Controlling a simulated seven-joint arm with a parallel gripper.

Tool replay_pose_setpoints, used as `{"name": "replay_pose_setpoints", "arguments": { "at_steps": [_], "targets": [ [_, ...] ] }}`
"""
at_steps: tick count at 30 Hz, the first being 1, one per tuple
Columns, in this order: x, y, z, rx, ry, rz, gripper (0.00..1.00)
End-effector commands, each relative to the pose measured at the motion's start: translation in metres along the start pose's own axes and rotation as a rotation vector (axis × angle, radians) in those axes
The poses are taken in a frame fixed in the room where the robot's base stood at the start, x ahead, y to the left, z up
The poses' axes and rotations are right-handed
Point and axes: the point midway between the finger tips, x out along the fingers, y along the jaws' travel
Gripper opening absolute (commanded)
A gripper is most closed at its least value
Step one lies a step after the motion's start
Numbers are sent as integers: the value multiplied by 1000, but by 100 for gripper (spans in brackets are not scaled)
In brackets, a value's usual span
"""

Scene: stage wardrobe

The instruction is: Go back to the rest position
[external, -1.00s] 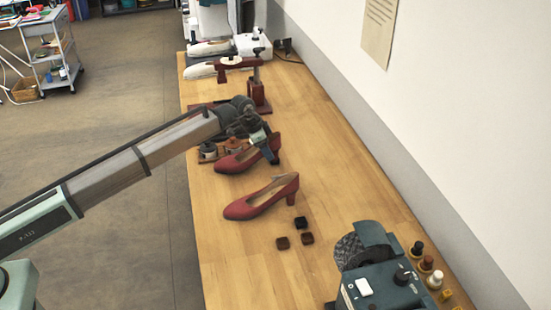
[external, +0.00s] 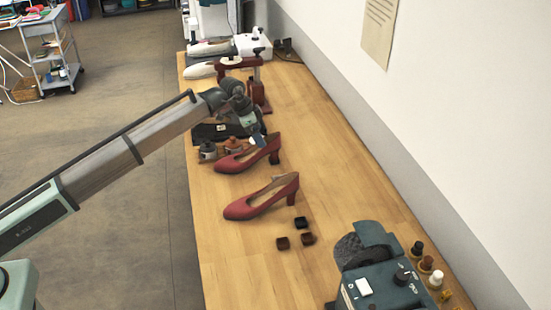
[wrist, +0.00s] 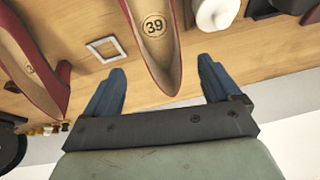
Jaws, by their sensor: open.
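My gripper (external: 258,140) is above the heel end of the farther red shoe (external: 235,162) in the external view. In the wrist view my gripper (wrist: 160,88) has its two blue fingers spread wide, with nothing held. The heel end of a red shoe with a "39" mark on its insole (wrist: 155,45) shows between and beyond the fingers. A second red shoe (external: 262,200) stands nearer on the bench; in the wrist view a red shoe (wrist: 30,65) is at the left.
The wooden bench (external: 240,270) runs along a white wall. Small dark blocks (external: 301,223) lie by the nearer shoe. A teal machine (external: 375,280) stands at the near right. A dark red stand (external: 256,90) and white devices are farther back. The floor at left is open.

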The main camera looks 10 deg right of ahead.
Motion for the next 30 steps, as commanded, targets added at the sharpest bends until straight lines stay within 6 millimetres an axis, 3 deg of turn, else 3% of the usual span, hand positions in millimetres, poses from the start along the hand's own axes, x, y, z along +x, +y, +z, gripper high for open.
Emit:
{"name": "replay_pose_setpoints", "arguments": {
  "at_steps": [3, 9, 22, 26, 30],
  "targets": [
    [-23, 0, 0, 0, 2, -1, 90],
    [-48, 0, 0, 0, 1, -1, 90],
    [-59, -2, 2, -6, 0, -3, 90],
    [-56, -24, 19, -66, -6, -38, 90],
    [-53, -77, 64, -222, -12, -128, 90]
  ]
}}
